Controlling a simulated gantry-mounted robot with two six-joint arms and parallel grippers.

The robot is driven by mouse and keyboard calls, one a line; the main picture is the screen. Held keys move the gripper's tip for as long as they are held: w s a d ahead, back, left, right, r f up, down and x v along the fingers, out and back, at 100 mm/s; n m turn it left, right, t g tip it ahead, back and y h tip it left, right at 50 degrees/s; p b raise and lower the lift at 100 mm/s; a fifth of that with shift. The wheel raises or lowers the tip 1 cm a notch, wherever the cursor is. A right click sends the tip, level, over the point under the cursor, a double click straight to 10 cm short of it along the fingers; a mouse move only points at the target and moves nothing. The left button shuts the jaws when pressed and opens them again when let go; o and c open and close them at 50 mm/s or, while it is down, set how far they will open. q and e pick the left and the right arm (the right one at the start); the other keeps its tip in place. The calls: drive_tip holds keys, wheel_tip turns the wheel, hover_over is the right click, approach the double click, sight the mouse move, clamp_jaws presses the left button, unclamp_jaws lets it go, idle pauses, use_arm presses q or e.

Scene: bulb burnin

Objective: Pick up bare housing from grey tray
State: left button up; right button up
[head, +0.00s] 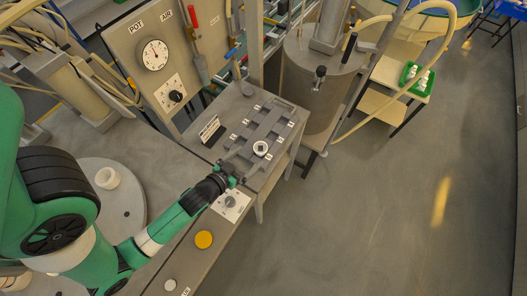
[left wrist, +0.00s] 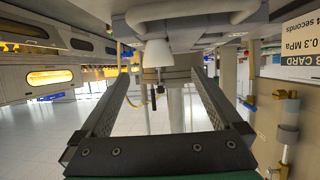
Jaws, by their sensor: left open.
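The grey tray (head: 277,117) lies on a grey table, with labelled places along it. A white round housing (head: 261,148) with a dark centre sits at its near end. My left gripper (head: 242,161) is at the tray's near left edge, just short of the housing. In the left wrist view the gripper (left wrist: 160,82) is open, its two fingers apart. A white tapered part (left wrist: 157,54), seemingly the housing, shows between and beyond the fingertips. I cannot tell if they touch it. My right gripper is in neither view.
A panel with a POT gauge (head: 153,55) stands behind left. A small card sign (head: 209,129) stands left of the tray. A metal tank (head: 318,85) is behind right.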

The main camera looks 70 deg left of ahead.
sight(263, 146)
use_arm(q)
drive_tip(key=x, duration=0.5)
drive_tip(key=shift+w+a+b, duration=0.15)
drive_tip(key=shift+w+b, duration=0.2)
drive_tip(key=b+x, duration=0.1)
drive_tip(key=x, duration=0.4)
drive_tip(key=shift+w, duration=0.2)
drive_tip(key=c, duration=1.4)
drive_tip(key=shift+r, duration=0.1)
